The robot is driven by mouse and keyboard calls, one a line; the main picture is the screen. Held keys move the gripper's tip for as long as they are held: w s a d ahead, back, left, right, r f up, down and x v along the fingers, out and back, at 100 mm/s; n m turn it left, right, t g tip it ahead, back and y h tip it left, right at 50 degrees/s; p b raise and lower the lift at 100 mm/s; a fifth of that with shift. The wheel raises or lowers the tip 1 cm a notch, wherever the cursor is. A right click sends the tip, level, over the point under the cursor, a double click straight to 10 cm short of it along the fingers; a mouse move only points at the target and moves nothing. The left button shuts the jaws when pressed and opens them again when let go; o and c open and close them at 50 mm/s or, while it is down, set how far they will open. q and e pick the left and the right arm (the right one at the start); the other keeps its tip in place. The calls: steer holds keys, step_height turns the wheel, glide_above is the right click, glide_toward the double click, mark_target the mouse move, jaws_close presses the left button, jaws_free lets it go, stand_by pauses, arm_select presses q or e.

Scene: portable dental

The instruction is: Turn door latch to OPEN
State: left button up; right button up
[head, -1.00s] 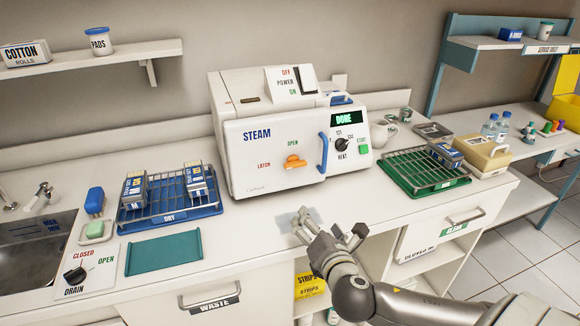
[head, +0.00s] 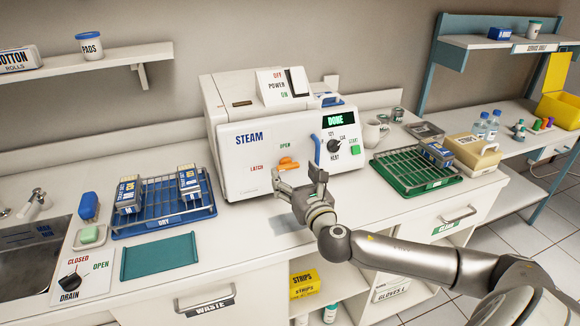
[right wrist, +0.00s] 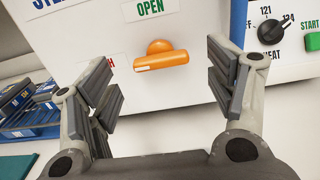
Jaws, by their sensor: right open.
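The door latch (head: 287,164) is an orange handle on the white front of the steam sterilizer (head: 240,166). It lies nearly level, between the red LATCH label at its lower left and the green OPEN label (head: 285,146) above. My right gripper (head: 298,178) is open just in front of and below the latch, apart from it. In the right wrist view the latch (right wrist: 160,55) shows ahead between the spread fingers (right wrist: 163,85), nearer the top. The display (head: 339,119) reads DONE. My left gripper is not in view.
A blue door handle (head: 317,149) stands right of the latch, close behind my right gripper. A blue rack tray (head: 165,224) is at left, a green rack tray (head: 392,183) at right. A teal mat (head: 160,257) lies on the counter in front.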

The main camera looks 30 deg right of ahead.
mark_target(290, 168)
steer(key=shift+x, duration=1.7)
steer(key=c, duration=1)
